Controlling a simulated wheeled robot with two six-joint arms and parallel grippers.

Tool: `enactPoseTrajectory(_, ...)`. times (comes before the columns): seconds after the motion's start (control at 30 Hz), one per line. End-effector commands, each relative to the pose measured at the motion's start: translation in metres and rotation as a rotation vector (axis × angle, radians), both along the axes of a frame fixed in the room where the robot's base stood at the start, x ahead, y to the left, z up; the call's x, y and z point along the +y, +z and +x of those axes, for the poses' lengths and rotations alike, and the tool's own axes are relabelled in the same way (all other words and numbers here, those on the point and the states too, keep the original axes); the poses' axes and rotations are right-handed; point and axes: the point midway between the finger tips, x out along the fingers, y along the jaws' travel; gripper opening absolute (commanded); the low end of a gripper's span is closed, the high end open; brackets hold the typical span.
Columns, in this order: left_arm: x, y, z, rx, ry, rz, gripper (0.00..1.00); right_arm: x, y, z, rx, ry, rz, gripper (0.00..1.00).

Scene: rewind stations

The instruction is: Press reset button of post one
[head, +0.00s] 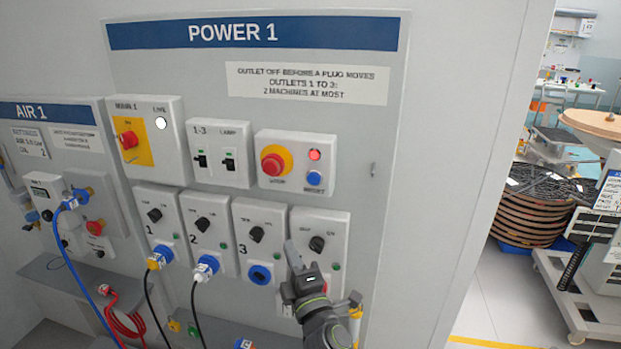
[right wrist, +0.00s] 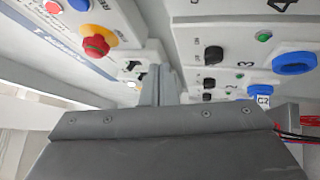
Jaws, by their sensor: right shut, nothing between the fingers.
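The post's panel (head: 440,60) carries the sign POWER 1. Its stop-and-reset box (head: 262,140) has a red mushroom knob (head: 273,164) on yellow, a lit red lamp (head: 315,154) and a blue button (head: 314,178) below the lamp, its small label apparently reading RESET. In the right wrist view the blue button (right wrist: 79,4) is at the top left edge, partly cut off, near the red knob (right wrist: 96,46). My right gripper (head: 292,250) is shut and empty, below the box in the picture and in front of the fourth outlet box. It is apart from the button. My left gripper is not in view.
Left is the AIR 1 panel (head: 50,108) with a blue hose. Right, beyond the panel edge, stand a cable reel (head: 535,190) and a white cart (head: 560,290).

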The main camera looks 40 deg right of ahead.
Motion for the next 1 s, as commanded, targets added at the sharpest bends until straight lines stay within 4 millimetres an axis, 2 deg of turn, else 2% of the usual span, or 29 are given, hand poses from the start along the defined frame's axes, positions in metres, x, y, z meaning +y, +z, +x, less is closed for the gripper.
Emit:
enactPoseTrajectory(0.03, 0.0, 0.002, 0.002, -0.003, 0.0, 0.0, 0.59, 0.002, 0.026, -0.006, -0.048, -0.013, -0.035, 0.0)
enactPoseTrajectory(0.1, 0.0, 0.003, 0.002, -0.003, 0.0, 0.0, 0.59, 0.003, 0.053, -0.014, -0.101, -0.033, -0.082, 0.0)
enactPoseTrajectory(0.2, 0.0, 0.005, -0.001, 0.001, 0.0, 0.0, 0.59, 0.004, 0.083, -0.026, -0.161, -0.06, -0.136, 0.0)
enactPoseTrajectory(0.33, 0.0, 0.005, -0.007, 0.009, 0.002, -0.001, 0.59, 0.006, 0.107, -0.037, -0.211, -0.085, -0.178, 0.0)
enactPoseTrajectory(0.5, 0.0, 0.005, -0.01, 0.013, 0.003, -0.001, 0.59, 0.006, 0.118, -0.043, -0.233, -0.097, -0.196, 0.0)
enactPoseTrajectory(0.87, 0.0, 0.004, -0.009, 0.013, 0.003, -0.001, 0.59, 0.005, 0.117, -0.041, -0.233, -0.096, -0.197, 0.0)
enactPoseTrajectory(1.0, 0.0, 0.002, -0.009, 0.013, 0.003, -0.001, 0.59, -0.001, 0.116, -0.036, -0.233, -0.093, -0.199, 0.0)
